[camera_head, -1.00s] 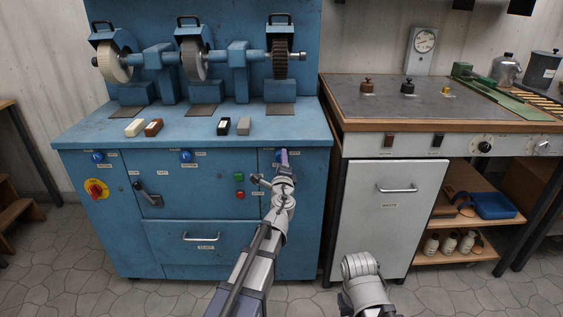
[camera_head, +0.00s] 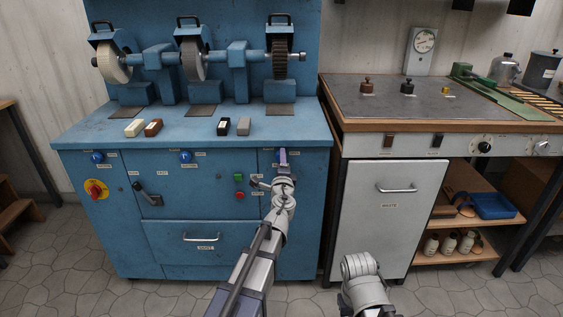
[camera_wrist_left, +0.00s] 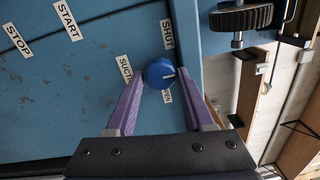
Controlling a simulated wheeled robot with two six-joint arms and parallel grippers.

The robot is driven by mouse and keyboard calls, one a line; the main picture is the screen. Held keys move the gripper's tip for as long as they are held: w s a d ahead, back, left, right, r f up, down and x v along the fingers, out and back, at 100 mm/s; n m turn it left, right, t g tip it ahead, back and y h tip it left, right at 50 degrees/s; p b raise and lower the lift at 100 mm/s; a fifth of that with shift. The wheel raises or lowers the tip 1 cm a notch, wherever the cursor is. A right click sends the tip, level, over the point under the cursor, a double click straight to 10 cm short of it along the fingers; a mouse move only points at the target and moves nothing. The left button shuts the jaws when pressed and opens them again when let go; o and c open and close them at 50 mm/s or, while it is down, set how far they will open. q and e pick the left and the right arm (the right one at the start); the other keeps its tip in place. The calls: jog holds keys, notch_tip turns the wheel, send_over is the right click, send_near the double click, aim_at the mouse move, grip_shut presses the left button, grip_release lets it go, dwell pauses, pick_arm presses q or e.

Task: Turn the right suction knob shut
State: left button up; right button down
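The right suction knob (camera_wrist_left: 159,72) is round and blue with a white pointer mark. In the left wrist view, its pointer points right, between the SHUT label (camera_wrist_left: 167,34) above and the OPEN label (camera_wrist_left: 167,97) below. My left gripper (camera_wrist_left: 162,74) has its two purple fingers apart, one on each side of the knob; I see no clear grip, and contact is hard to judge. In the head view, my left gripper (camera_head: 282,158) is at the right end of the blue bench's front panel and largely hides this knob. My right arm shows at the lower right; its fingers are not visible.
The blue grinding bench (camera_head: 200,133) has two more blue knobs, a red-yellow switch (camera_head: 96,189) and green and red buttons (camera_head: 239,195) left of my gripper. A white cabinet (camera_head: 380,220) stands to the right. The bench edge is just above the knob.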

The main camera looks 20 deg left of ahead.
pick_arm(q)
jog(key=o, duration=0.3)
jog(key=shift+s, duration=0.1)
jog(key=v, duration=0.7)
jog(key=shift+s+d, duration=0.15)
jog(key=shift+s, duration=0.2)
